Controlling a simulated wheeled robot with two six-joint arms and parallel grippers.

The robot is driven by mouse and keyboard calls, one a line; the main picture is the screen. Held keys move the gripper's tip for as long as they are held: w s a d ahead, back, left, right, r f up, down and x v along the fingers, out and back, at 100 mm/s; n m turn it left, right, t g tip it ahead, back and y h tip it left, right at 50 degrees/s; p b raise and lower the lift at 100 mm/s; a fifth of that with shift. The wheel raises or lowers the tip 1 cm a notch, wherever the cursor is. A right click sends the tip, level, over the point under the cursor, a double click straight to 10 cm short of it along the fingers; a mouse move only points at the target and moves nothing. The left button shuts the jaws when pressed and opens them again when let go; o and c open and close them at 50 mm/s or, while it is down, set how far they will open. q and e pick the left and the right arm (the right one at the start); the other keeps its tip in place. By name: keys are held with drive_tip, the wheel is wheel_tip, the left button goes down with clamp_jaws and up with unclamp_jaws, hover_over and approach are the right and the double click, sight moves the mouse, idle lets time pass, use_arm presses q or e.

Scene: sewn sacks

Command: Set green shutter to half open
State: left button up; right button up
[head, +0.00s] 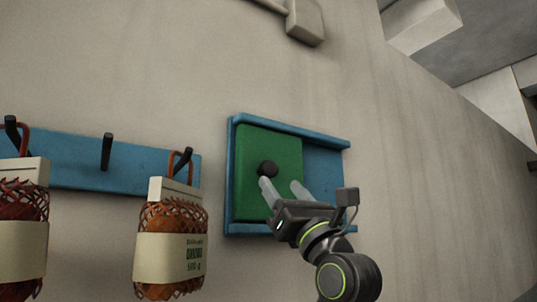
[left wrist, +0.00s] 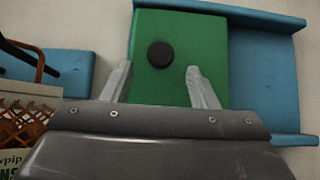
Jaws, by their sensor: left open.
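A green shutter (head: 285,160) with a round black knob (head: 267,168) sits in a blue frame (head: 326,182) on the wall. The shutter covers the left and middle of the frame, and blue backing shows to its right. My left gripper (head: 281,187) is open in front of the shutter, one finger close to the knob. In the left wrist view the green shutter (left wrist: 185,28) fills the middle, and the knob (left wrist: 160,54) lies beyond and between the two fingertips (left wrist: 159,74), nearer the left one. Nothing is between the fingers. My right gripper is not in view.
A blue rail (head: 80,163) with black hooks is on the wall to the left. Net sacks with paper labels hang from it, the nearer one (head: 172,245) close to the frame's left. The wall right of the frame is clear. A grey box (head: 305,22) is above.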

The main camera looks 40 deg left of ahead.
sight(271, 169)
use_arm(q)
drive_tip(key=p+x, duration=0.3)
drive_tip(key=x, duration=0.3)
drive_tip(key=shift+r, duration=0.2)
drive_tip(key=shift+w+a+r+p, duration=0.35)
drive_tip(key=shift+a+r, duration=0.1)
drive_tip(key=shift+a, duration=0.1)
drive_tip(key=shift+c, duration=0.5)
clamp_jaws()
